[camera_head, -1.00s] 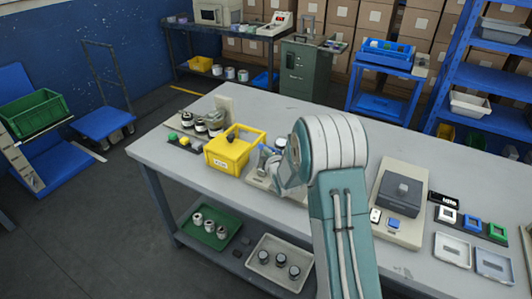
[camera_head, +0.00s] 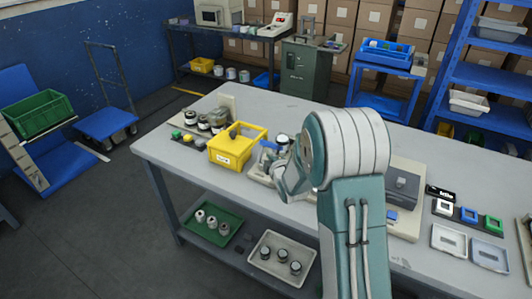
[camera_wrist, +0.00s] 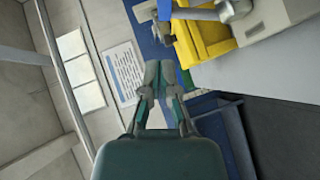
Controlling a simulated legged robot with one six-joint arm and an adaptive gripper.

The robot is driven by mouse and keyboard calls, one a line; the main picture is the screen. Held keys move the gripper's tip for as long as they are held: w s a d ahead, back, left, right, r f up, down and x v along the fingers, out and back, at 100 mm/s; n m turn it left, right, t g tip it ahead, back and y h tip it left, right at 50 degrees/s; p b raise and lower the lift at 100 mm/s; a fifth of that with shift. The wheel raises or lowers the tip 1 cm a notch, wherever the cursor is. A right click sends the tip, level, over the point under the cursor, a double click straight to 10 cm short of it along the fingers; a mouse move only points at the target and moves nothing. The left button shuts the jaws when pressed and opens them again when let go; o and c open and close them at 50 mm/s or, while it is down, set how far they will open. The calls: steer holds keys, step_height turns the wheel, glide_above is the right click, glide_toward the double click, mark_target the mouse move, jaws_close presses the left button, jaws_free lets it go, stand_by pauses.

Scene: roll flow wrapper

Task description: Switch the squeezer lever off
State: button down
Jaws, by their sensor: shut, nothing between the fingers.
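The squeezer device (camera_head: 258,176) stands on the table just right of a yellow bin (camera_head: 231,158), with my arm covering much of it. A small blue part (camera_head: 268,147) shows on it; I cannot tell clearly which part is the lever or how it is set. In the wrist view, a pale body with a rounded grey part (camera_wrist: 232,10) and a blue bar lies at the top, beside the yellow bin (camera_wrist: 213,38). My gripper (camera_wrist: 160,68) is shut and empty, with its fingertips apart from the grey part. In the head view my own arm mostly hides the gripper.
Small jars (camera_head: 205,121) and coloured buttons stand at the table's left end. A grey-lidded machine (camera_head: 403,185) and trays (camera_head: 449,239) stand at the right. A green tray (camera_head: 212,226) and a pale tray (camera_head: 282,259) sit on the lower shelf.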

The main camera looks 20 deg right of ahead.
steer(key=s+a+r+m+g+h, duration=0.1)
steer(key=s+r+m+g, duration=0.1)
steer(key=s+r+m, duration=0.5)
steer(key=s+a+r+m+g, duration=0.1)
steer(key=s+r+g, duration=0.3)
steer(key=s, duration=0.6)
steer(key=s+a+r+m+g, duration=0.1)
steer(key=s+m, duration=0.3)
steer(key=s, duration=0.7)
steer(key=s+a+r+m+g, duration=0.2)
steer(key=s+r+m+g, duration=0.1)
steer(key=s, duration=0.8)
steer(key=shift+s+a+m, duration=0.2)
steer(key=shift+s+m, duration=0.05)
steer(key=shift+m, duration=0.25)
